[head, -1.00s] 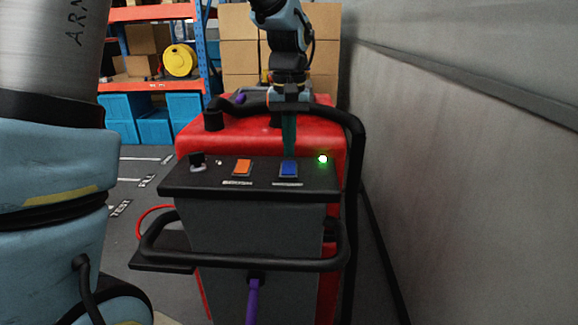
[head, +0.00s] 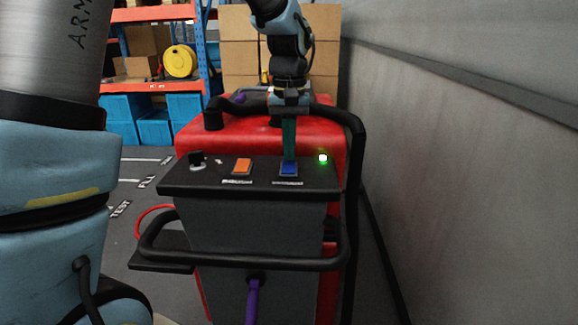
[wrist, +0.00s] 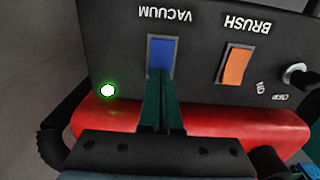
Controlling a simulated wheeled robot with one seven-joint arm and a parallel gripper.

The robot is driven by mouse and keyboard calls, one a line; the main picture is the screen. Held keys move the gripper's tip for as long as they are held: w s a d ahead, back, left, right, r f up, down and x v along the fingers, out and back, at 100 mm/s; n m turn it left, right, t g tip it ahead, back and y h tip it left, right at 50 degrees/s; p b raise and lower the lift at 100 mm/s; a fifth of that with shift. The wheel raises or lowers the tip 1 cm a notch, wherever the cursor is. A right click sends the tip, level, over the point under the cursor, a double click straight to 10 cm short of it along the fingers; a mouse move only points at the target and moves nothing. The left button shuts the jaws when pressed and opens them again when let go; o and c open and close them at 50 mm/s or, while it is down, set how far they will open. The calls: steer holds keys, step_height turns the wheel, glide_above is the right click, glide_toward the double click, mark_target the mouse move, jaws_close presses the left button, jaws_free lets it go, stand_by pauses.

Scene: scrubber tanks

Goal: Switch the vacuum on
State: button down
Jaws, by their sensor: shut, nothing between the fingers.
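The vacuum switch is a blue rocker (head: 288,171) on the dark sloped panel of a red scrubber. In the wrist view the blue rocker (wrist: 161,53) sits beside the upside-down label VACUUM. My gripper (head: 289,160) points down from behind the panel, with its green fingers together and empty. In the wrist view the fingertips of my gripper (wrist: 162,76) overlap the near edge of the blue rocker and seem to touch it. The fingers hide part of the rocker. A round green light (head: 323,158) beside it is lit.
An orange BRUSH rocker (head: 242,166) and a black knob (head: 197,159) sit left of the blue one. A black handle bar (head: 250,262) runs across the scrubber's front. A grey wall (head: 470,170) stands close on the right. Open floor shows at left.

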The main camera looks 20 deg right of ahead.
steer(key=shift+f, duration=0.4)
steer(key=shift+r, duration=0.15)
step_height(320, 180, up, 7)
steer(key=p, duration=0.5)
steer(key=shift+p, duration=0.3)
stand_by(0.4)
